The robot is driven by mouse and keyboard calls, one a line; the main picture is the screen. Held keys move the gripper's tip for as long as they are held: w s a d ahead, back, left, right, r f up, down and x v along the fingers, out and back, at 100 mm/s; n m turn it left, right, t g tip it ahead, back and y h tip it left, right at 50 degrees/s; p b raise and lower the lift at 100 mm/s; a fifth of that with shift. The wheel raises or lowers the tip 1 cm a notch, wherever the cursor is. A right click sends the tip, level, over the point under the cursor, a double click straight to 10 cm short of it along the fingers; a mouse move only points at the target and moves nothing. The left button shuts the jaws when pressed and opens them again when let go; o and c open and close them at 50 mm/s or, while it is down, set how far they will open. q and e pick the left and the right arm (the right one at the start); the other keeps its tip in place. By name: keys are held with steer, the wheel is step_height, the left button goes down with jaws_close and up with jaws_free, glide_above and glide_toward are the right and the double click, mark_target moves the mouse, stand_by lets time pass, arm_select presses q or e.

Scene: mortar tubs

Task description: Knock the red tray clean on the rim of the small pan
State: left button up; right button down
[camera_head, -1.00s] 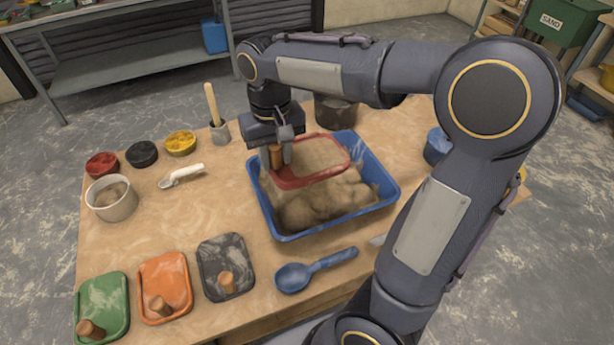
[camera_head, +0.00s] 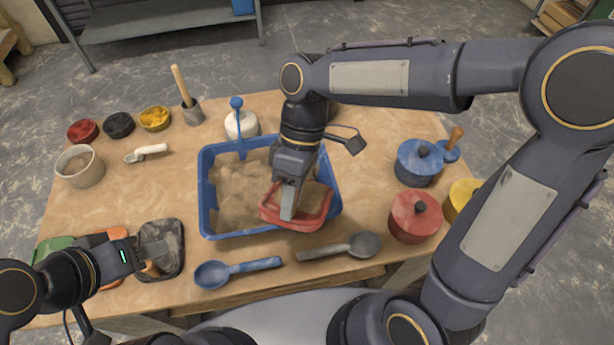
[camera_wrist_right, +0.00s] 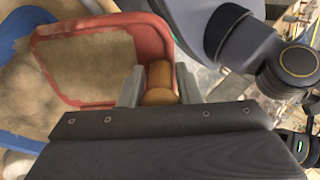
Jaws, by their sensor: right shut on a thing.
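My right gripper (camera_head: 289,203) is shut on the wooden handle (camera_wrist_right: 158,75) of the red tray (camera_head: 290,223). The tray also shows in the right wrist view (camera_wrist_right: 155,32); sandy mortar covers its face. In the head view it is over the front right part of the blue tub (camera_head: 222,234), which holds sandy mortar. I cannot tell whether tray and tub touch. My left gripper (camera_head: 150,252) is at the black tray (camera_head: 172,236), near its wooden handle; its jaws are unclear. A small pale pan (camera_head: 80,170) stands at the left; whether it is the pan meant is unclear.
A blue scoop (camera_head: 238,273) and grey scoop (camera_head: 345,247) lie along the front. Lidded red (camera_head: 415,215) and blue (camera_head: 415,165) pots stand at the right. Pigment bowls (camera_head: 119,125) line the back left. A white pot (camera_head: 241,125) stands behind the tub.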

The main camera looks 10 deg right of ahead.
steer(key=shift+f, duration=0.2)
steer(key=shift+a+f+b, duration=0.1)
steer(key=shift+f+b, duration=0.5)
steer(key=shift+b, duration=0.15)
steer(key=shift+f+b, duration=1.2)
steer(key=shift+f, duration=0.25)
step_height(320, 180, down, 5)
steer(key=b, duration=0.4)
step_height(320, 180, up, 5)
steer(key=p, duration=0.5)
steer(key=shift+r, duration=0.2)
steer(key=shift+f, duration=0.1)
